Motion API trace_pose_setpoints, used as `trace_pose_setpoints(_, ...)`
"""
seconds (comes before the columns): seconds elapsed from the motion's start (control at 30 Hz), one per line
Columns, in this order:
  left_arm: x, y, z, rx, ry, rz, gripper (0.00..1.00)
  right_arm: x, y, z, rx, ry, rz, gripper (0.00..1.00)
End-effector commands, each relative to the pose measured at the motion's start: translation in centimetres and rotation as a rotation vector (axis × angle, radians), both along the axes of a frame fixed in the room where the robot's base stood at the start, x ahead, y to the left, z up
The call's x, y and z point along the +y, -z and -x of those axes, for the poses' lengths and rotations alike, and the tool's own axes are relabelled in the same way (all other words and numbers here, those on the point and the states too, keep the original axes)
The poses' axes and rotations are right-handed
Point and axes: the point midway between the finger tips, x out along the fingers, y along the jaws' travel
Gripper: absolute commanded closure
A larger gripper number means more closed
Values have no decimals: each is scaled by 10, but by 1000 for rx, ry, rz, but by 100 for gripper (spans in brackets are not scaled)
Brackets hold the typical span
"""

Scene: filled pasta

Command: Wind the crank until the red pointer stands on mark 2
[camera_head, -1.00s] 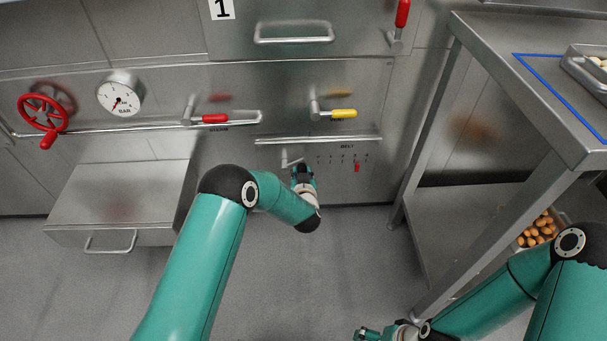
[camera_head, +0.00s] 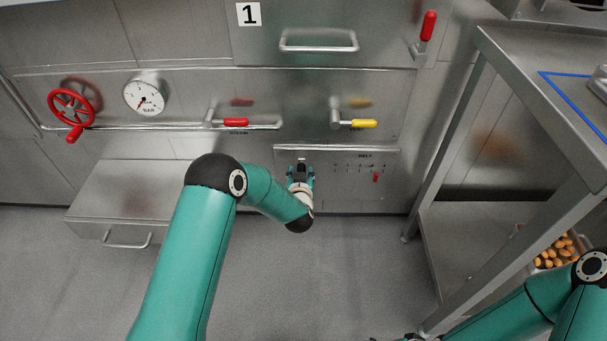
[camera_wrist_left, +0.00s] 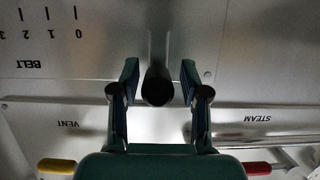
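The belt panel (camera_head: 345,197) has a row of marks under the word BELT, and the red pointer (camera_head: 376,177) hangs below the marks, right of the scale's middle. Its exact mark is too small to read. In the left wrist view, upside down, marks 0 to 3 show but the pointer does not. My left gripper (camera_head: 301,165) is at the crank, left of the scale. In the wrist view its open fingers (camera_wrist_left: 160,82) stand either side of the dark crank handle (camera_wrist_left: 157,86), with narrow gaps. The crank arm is mostly hidden in the head view. My right gripper is almost wholly cut off at the bottom edge.
Above are a yellow vent lever (camera_head: 363,124), a red steam lever (camera_head: 235,122) and a gauge (camera_head: 145,94). A red valve wheel (camera_head: 71,104) is at left. A drawer box (camera_head: 125,190) juts out lower left. A steel table (camera_head: 535,85) stands at right.

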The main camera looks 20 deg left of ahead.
Motion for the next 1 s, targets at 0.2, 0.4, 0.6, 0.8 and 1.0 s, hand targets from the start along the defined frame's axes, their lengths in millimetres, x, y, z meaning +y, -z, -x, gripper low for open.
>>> trace_pose_setpoints(0.2, -2, 1, 1, 3, 4, 0, 38, 0, 0, 0, 0, 0, 0, 0)
trace_pose_setpoints(0.4, -3, 1, 3, 5, 5, 0, 38, 0, -1, 0, 0, 0, 0, 0)
trace_pose_setpoints(0.6, -9, 1, 22, 7, 7, 0, 38, 0, -5, 0, 0, 0, 0, 0)
trace_pose_setpoints(0.8, -16, 1, 45, 7, 6, 0, 38, 0, -8, 0, 0, 0, 0, 0)
trace_pose_setpoints(1.0, -23, 1, 68, 7, 7, 0, 38, 0, -10, 0, 0, 0, 0, 0)
